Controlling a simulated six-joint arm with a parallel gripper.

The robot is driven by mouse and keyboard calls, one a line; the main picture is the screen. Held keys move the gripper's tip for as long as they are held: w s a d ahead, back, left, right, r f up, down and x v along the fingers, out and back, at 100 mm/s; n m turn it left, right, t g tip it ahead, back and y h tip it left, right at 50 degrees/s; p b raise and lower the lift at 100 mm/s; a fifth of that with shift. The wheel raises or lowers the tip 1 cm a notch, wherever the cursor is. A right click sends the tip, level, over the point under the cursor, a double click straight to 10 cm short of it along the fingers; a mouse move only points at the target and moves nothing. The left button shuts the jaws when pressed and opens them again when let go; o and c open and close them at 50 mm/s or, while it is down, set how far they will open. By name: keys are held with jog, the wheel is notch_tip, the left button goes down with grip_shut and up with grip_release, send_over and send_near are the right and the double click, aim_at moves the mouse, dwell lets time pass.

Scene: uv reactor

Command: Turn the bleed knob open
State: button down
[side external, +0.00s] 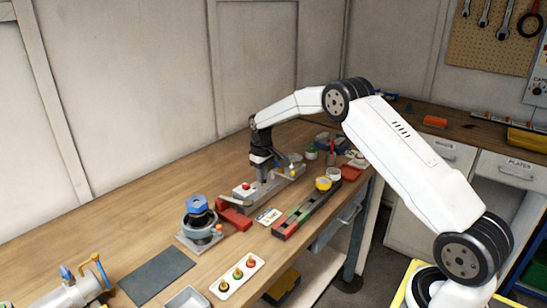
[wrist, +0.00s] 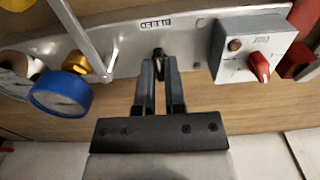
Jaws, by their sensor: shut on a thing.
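The bleed knob (wrist: 158,53) is a small dark knob on a grey metal plate (wrist: 200,20), below an upside-down BLEED label (wrist: 155,23) in the wrist view. My gripper (wrist: 159,62) has its two fingers closed around the knob, hiding most of it. Its turned angle cannot be told. In the side view my gripper (side external: 264,180) points down at the plate (side external: 284,181) on the bench, and the knob is hidden there.
In the wrist view, a grey box with a red switch (wrist: 260,66) is right of my fingers. A blue-rimmed gauge (wrist: 62,93), a yellow knob (wrist: 77,62) and a metal lever (wrist: 85,35) are left. The bench (side external: 110,225) has clear wood at left.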

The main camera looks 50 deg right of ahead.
jog(key=shift+w+r, duration=0.1)
dwell(0.4)
jog(key=c, duration=0.7)
grip_release()
jog(key=shift+r, duration=3.85)
